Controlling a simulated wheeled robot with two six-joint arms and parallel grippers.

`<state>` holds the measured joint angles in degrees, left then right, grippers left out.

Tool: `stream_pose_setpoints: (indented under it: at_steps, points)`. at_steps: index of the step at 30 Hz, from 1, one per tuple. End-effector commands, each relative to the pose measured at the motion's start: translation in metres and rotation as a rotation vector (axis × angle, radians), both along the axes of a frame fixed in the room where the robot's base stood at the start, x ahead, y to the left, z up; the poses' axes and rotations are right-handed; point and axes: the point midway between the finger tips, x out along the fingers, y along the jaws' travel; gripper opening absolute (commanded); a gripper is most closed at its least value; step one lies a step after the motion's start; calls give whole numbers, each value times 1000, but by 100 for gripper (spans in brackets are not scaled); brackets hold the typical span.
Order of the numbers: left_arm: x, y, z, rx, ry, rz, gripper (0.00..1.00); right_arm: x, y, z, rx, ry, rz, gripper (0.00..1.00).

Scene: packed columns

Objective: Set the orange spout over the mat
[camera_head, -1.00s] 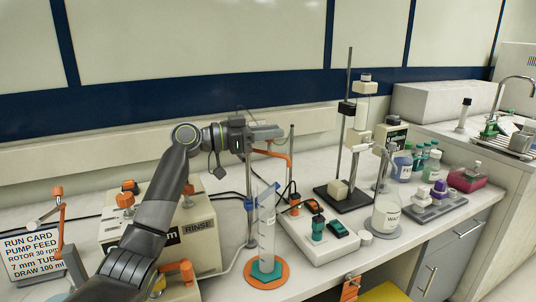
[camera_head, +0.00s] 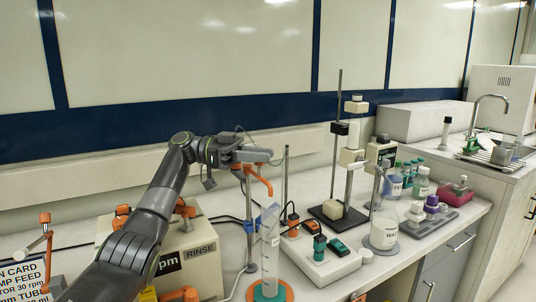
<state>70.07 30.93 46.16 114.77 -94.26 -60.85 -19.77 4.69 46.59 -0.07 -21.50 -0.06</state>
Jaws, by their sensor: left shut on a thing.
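The orange spout (camera_head: 261,181) is bent, with its outlet end turned down. My left gripper (camera_head: 258,155) is shut on the spout's upper part, which the jaws partly hide. The spout's outlet appears just above the mouth of a clear measuring cylinder (camera_head: 269,240); I cannot tell the depth between them. The cylinder stands on a teal foot upon the round orange mat (camera_head: 287,293), which the lower picture edge cuts off. My right gripper is not in view.
The pump box (camera_head: 190,255) is further left. A white block with teal parts (camera_head: 322,262), a stand (camera_head: 337,150) and a flask (camera_head: 385,228) are to the right.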

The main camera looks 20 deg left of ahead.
Motion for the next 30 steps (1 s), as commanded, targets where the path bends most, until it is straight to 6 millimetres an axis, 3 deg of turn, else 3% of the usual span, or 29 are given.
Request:
stream_pose_setpoints:
  at_steps: [17,18,21,30]
  points:
    - [-3,5,-3,4,4,-18,0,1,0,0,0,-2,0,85]
    - [-3,5,-3,4,4,-18,26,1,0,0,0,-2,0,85]
    - [-3,5,-2,3,4,-17,39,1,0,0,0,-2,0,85]
    - [-3,6,-1,2,2,-15,41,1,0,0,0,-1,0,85]
